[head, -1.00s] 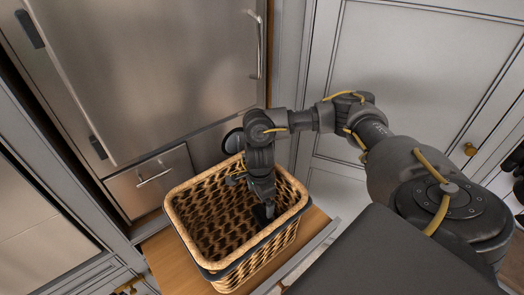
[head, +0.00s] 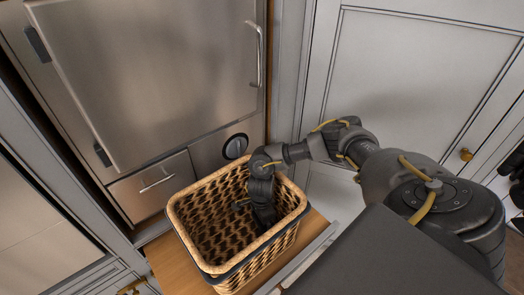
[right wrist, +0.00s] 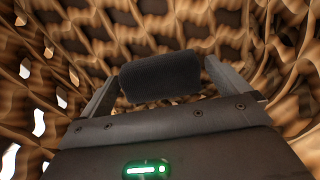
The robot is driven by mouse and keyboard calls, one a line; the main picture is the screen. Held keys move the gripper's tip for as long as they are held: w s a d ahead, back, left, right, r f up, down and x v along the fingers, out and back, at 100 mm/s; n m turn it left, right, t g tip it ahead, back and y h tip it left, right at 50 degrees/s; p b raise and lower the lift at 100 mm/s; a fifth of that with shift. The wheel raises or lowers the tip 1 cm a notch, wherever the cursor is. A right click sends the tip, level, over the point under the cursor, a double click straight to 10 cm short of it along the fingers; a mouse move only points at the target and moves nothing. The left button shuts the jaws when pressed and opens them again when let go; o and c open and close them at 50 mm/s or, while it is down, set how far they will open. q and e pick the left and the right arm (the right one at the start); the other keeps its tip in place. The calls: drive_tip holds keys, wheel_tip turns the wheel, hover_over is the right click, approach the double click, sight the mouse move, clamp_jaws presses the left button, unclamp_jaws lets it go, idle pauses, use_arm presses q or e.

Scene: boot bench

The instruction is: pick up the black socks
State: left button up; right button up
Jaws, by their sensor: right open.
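The black socks (right wrist: 160,78) show as a dark, ribbed bundle inside the basket in the right wrist view. The woven wicker basket (head: 186,232) has a dark band around its rim and stands on a wooden surface. My right gripper (head: 263,222) reaches down inside the basket, near its right side. In the right wrist view my right gripper (right wrist: 163,84) is open, with the socks between or just beyond its two fingers. I cannot tell whether the fingers touch them. In the head view the socks are hidden. My left gripper is not in view.
The basket's walls surround my right gripper closely. A steel appliance (head: 150,70) with a door handle and a round knob (head: 235,147) stands behind it. A grey panelled cabinet door (head: 420,70) with a brass knob (head: 466,154) is at the right.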

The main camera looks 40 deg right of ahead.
drive_tip(key=shift+f, duration=0.1)
drive_tip(key=c, duration=1)
